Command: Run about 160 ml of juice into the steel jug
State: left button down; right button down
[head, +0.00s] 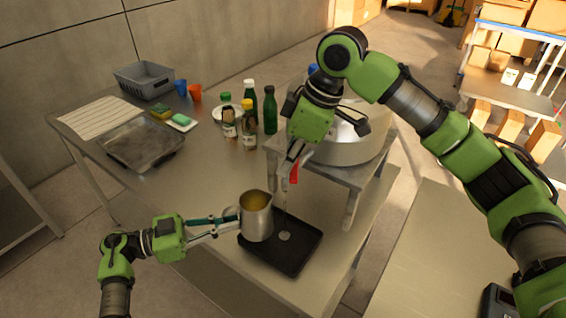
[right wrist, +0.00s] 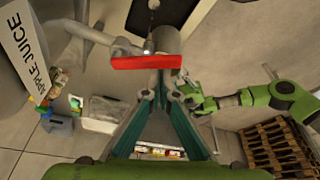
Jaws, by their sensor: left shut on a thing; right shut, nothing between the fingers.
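The steel jug (head: 257,222) is upright with yellowish juice visible inside. My left gripper (head: 236,222) is shut on its handle side and holds it over or at the left edge of the black drip tray (head: 272,262). The red tap lever (head: 294,172) is below the steel drum (head: 345,148). My right gripper (head: 290,156) is shut and empty, close to the lever. In the right wrist view the red lever (right wrist: 145,62) lies just beyond the fingertips (right wrist: 160,82); contact is unclear. A thin pale line (head: 285,205) drops right of the jug to a pale round spot (head: 285,236) on the tray.
The drum stands on a raised steel stand (head: 352,178). Several bottles (head: 249,125), cups (head: 195,92), a grey basket (head: 145,80) and a steel tray (head: 140,145) are further back. The tabletop left of the jug is mostly clear.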

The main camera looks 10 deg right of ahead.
pick_arm(q)
jog(key=shift+r, duration=0.1)
pick_arm(e)
jog(key=shift+s+d, duration=0.15)
jog(key=shift+d, duration=0.35)
jog(key=shift+s+d, duration=0.15)
jog(key=shift+d, duration=0.35)
jog(key=d, duration=0.2)
jog(key=w+d, duration=0.1)
jog(key=shift+d, duration=0.4)
pick_arm(q)
jog(key=shift+s+a, duration=0.1)
jog(key=shift+a, duration=0.05)
pick_arm(e)
jog(key=shift+d+r, duration=0.1)
jog(key=shift+d, duration=0.05)
pick_arm(q)
jog(key=shift+d, duration=0.4)
jog(key=shift+a, duration=0.2)
pick_arm(e)
notch_tip(320, 180, up, 9)
jog(key=a, duration=0.1)
jog(key=shift+s+r, duration=0.2)
jog(key=shift+s, duration=0.1)
